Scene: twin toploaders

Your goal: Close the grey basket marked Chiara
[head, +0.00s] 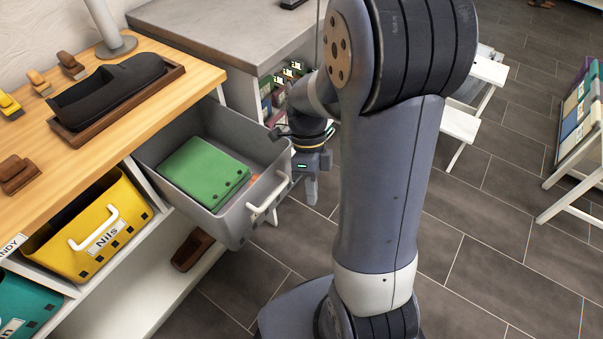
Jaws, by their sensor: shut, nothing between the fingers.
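A grey basket (237,218) is pulled out from under the wooden counter top, with its open top showing. It has a white handle (268,197) on its front face. A green folder-like item (204,172) lies inside it, with a bit of orange beside it. I cannot read a name label on the basket from here. My gripper (311,194) is shut and empty, pointing down just beyond the right side of the basket's front, near the handle. I cannot tell whether it touches the basket. My arm covers part of the view to the right.
A yellow basket (70,248) marked Nils and a teal basket (22,306) sit in the unit at left. A black holder (115,92) and toy cars stand on the wooden top (190,72). A grey-topped cabinet (222,28) is behind. Tiled floor (490,235) is open at right.

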